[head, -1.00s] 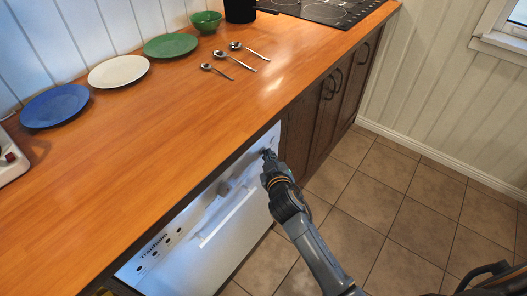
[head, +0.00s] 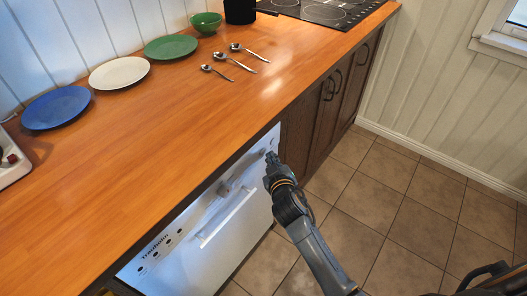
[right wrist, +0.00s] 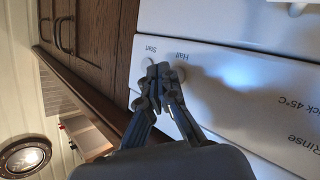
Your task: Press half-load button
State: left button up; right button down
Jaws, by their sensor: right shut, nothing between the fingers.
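The dishwasher (head: 205,250) has a white front panel under the counter. In the right wrist view its panel shows upside-down "Start" and "Half" labels. The half-load button (right wrist: 180,74) is a pale round shape by the "Half" label, partly hidden by my fingers. The start button (right wrist: 149,62) is by "Start", also partly covered. My right gripper (head: 271,156) is shut and empty at the panel's upper right end. In the right wrist view its fingertips (right wrist: 158,72) lie between the two buttons; I cannot tell whether they touch either. My left gripper is not in view.
A white door handle (head: 228,217) sticks out left of my right gripper. The wooden counter (head: 170,140) above holds plates, a green bowl (head: 206,22) and spoons. Dark cabinets (head: 325,110) stand to the right. The tiled floor (head: 400,220) in front is open.

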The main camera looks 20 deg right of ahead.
jog(key=s+d+p, duration=0.1)
jog(key=s+d, duration=0.1)
jog(key=s+d+p, duration=0.1)
jog(key=s, duration=0.1)
jog(key=shift+s+d, duration=0.35)
dwell(0.3)
jog(key=s+f+g, duration=0.2)
jog(key=s+f, duration=0.3)
jog(key=f, duration=0.4)
jog(key=s+f+g+y+p, duration=0.1)
jog(key=s+f+g, duration=0.1)
jog(key=s+f, duration=0.45)
jog(key=s+f+g, duration=0.3)
jog(key=f, duration=0.8)
jog(key=s+d+f+g, duration=0.1)
jog(key=s+f, duration=0.4)
jog(key=s, duration=0.5)
jog(key=s+f+m+g, duration=0.1)
jog(key=s+f+g, duration=0.2)
jog(key=s, duration=0.8)
jog(key=s+d+f+m+g+p, duration=0.1)
jog(key=s+f+g, duration=0.1)
jog(key=s+f, duration=0.5)
jog(key=s, duration=0.4)
jog(key=shift+d+g, duration=0.3)
